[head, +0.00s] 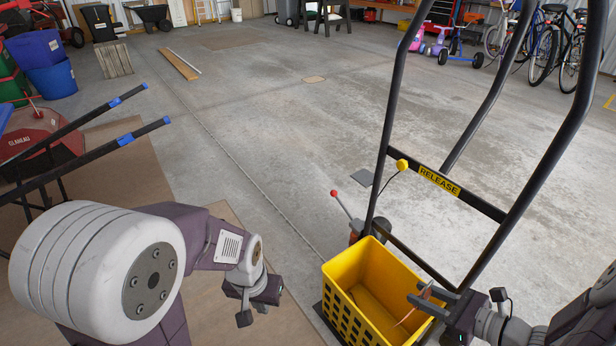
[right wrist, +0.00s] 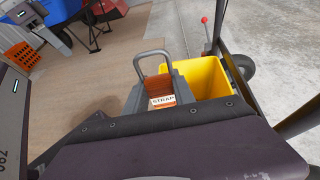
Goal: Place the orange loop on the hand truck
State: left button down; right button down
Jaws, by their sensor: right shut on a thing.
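The hand truck (head: 450,187) has a tall black frame with a yellow "RELEASE" label and stands at the right of the head view. A yellow crate (head: 345,272) sits at its foot; it also shows in the right wrist view (right wrist: 205,76). My right gripper (head: 428,296) is shut on the orange loop (head: 410,314), at the crate's right side in the head view. In the right wrist view the orange loop (right wrist: 159,85) with a "STRAP" tag shows between the grey fingers. I cannot tell whether it touches the crate. My left gripper (head: 253,313) is empty, its fingertips apart, left of the crate.
A red wheelbarrow (head: 40,137) with blue-banded handles stands at the left near blue bins (head: 52,80). A red-knobbed lever (head: 342,203) rises behind the crate. Bicycles (head: 545,45) stand at the back right. The middle concrete floor is mostly clear.

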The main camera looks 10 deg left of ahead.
aim_at(363, 177)
jog(key=j+u, duration=0.3)
jog(key=u, duration=0.15)
jog(key=i+j+u, duration=0.15)
jog(key=j+u, duration=0.15)
jog(key=u, duration=0.15)
jog(key=i+j+u, duration=0.1)
jog(key=j+u, duration=0.15)
jog(key=u, duration=0.15)
jog(key=i+j+u, duration=0.15)
jog(key=u, duration=0.3)
jog(key=i+z, duration=0.35)
jog(key=i, duration=0.15)
jog(key=i+j+z, duration=0.15)
jog(key=i+z, duration=0.25)
jog(key=i+j+z, duration=0.35)
jog(key=i, duration=0.2)
jog(key=i+l+z, duration=0.15)
jog(key=z, duration=0.35)
jog(key=i+z, duration=0.65)
jog(key=z, duration=0.3)
jog(key=i+j+z, duration=0.2)
jog(key=z, duration=0.25)
jog(key=i+j+z, duration=0.25)
jog(key=z, duration=0.25)
